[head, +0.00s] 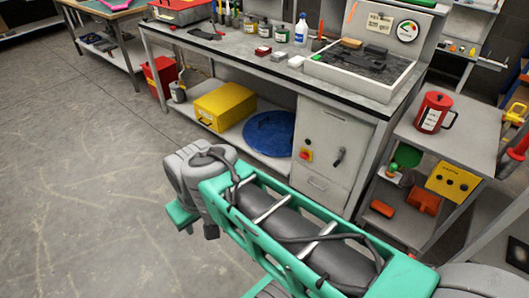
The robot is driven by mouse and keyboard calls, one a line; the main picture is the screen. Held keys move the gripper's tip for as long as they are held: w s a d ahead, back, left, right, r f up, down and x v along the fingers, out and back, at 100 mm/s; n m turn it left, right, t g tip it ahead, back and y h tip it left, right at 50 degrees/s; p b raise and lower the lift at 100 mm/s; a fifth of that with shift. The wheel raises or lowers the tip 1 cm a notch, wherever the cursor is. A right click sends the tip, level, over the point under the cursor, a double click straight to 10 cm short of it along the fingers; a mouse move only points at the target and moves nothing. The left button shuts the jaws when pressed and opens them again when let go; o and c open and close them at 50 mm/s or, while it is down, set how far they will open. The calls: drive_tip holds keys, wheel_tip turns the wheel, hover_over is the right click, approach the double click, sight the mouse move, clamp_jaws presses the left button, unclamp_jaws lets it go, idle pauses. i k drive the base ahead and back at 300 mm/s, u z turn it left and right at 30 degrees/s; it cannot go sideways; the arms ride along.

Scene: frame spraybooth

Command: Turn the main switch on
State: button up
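A grey cabinet (322,128) is built under the workbench in the head view. Its front carries a red knob on a yellow plate (305,155), which looks like a main switch. I cannot read the knob's position at this size. My teal and grey arm reaches across the foreground, below and left of the cabinet, apart from the switch in the picture. My gripper's fingers do not show.
The workbench (235,50) holds bottles, jars and a shallow basin. A yellow box (224,105) and a blue round lid (269,133) lie on its lower shelf. A side table (470,120) with a red can stands right. The floor at left is clear.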

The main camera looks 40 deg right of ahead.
sight(305, 154)
drive_tip(key=u, duration=0.25)
drive_tip(key=i, duration=0.9)
drive_tip(key=z, duration=0.5)
drive_tip(key=i, duration=0.75)
drive_tip(key=z, duration=1.05)
drive_tip(key=i, duration=0.3)
drive_tip(key=z, duration=0.25)
